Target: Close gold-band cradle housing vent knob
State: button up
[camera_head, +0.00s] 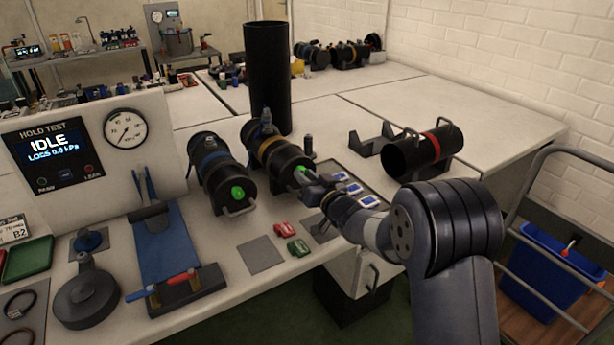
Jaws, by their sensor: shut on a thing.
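The gold-band housing (264,147) is a black cylinder lying on the white bench in the middle of the view, with its near end towards me. A green vent knob (299,172) shows at that near end. My gripper (307,179) reaches in from the right and is shut at this knob, its fingers partly covering it. Whether the knob is turned open or closed cannot be told. The cradle under the housing is mostly hidden.
A blue-band housing (213,165) with its own green knob lies close on the left. A red-band cylinder (422,152) lies on the right. A tall black tube (268,75) stands behind. Red (284,229) and green (298,246) tags lie in front.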

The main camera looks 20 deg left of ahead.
jog(key=shift+f, duration=0.1)
dwell(0.3)
jog(key=o, duration=1)
jog(key=v, duration=1)
jog(key=shift+s+d+b, duration=0.25)
jog(key=shift+s+b, duration=0.1)
jog(key=shift+b, duration=0.05)
jog(key=shift+w+a, duration=0.1)
jog(key=x, duration=1)
jog(key=shift+w+a+p, duration=0.2)
jog(key=shift+w+p, duration=0.05)
jog(key=shift+p, duration=0.15)
jog(key=shift+d, duration=0.1)
